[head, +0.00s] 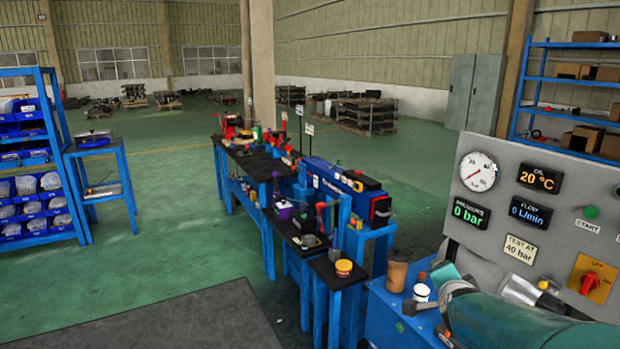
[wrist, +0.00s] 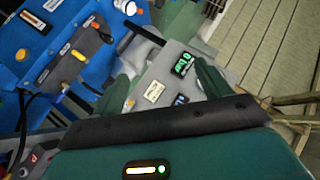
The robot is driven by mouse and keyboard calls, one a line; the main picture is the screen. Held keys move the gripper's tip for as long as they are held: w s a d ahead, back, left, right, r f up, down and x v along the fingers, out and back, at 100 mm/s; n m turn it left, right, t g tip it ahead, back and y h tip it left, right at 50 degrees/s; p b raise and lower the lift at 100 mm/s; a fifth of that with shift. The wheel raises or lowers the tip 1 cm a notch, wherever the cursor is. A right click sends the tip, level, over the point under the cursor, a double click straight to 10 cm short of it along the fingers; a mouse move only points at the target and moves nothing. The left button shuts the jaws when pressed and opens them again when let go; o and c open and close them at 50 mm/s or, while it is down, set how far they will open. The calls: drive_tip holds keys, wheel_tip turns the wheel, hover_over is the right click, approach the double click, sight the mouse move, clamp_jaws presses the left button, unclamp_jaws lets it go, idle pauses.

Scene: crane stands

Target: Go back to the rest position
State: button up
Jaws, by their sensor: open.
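In the wrist view my gripper (wrist: 162,76) shows as two green fingers spread apart, with nothing seen held between them. The grey test panel (wrist: 160,72) with its lit displays lies beyond the fingers, tilted in that view. In the head view a teal part of my arm (head: 515,322) reaches in at the lower right, in front of the grey test panel (head: 520,248). The fingers cannot be made out clearly in the head view.
The panel has a gauge (head: 478,172) and a red knob (head: 590,280). A brown cup (head: 397,276) and a white bottle (head: 421,293) stand near my arm. Cluttered black-topped workbenches (head: 262,160) run down the middle. Blue bin shelves (head: 40,190) stand left; green floor (head: 165,240) lies open between.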

drive_tip(key=s+a+n+g+y, duration=0.2)
drive_tip(key=s+a+n+y, duration=0.2)
drive_tip(key=s+a+n, duration=0.6)
drive_tip(key=s+a+n+g, duration=0.4)
drive_tip(key=s+a, duration=0.4)
drive_tip(key=s, duration=0.3)
drive_tip(key=shift+s+f+n+y, duration=0.3)
drive_tip(key=shift+n+y, duration=0.1)
drive_tip(key=shift+n, duration=0.3)
